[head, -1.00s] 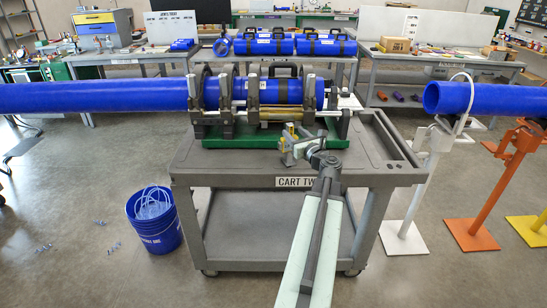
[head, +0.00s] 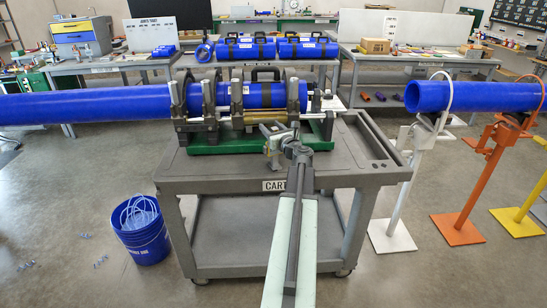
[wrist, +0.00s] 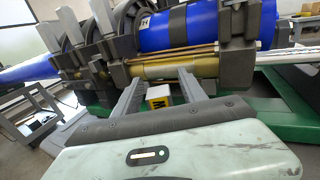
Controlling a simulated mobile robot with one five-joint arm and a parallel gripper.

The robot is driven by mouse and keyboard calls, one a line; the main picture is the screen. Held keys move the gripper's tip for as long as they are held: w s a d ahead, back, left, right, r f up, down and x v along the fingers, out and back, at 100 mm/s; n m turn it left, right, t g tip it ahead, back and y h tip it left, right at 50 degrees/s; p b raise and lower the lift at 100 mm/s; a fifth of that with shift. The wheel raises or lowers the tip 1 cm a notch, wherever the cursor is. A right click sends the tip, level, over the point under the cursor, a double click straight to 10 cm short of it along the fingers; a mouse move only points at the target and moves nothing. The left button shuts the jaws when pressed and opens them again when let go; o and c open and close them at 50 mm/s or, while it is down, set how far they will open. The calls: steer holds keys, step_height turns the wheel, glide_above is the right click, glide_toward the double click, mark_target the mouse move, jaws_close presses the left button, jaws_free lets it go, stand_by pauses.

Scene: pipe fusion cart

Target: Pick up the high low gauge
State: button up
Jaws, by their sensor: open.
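My gripper (head: 272,150) is over the cart top, at the front of the green-based pipe fusion machine in the head view. In the wrist view its two grey fingers (wrist: 160,76) are apart and point toward the machine's brass-coloured cylinder. A small yellow and white block (wrist: 159,97) with a dark mark shows between the fingers, apparently beyond them. I cannot tell whether this block is the high low gauge, or whether the fingers touch it. No other thing is clearly recognisable as the gauge.
The fusion machine (head: 205,147) clamps a long blue pipe (head: 85,106) on the grey cart (head: 346,178). A blue bucket (head: 141,240) stands left of the cart. Pipe stands (head: 399,205) hold another blue pipe (head: 455,97) at the right.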

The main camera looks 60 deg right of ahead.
jaws_close()
stand_by(1.4)
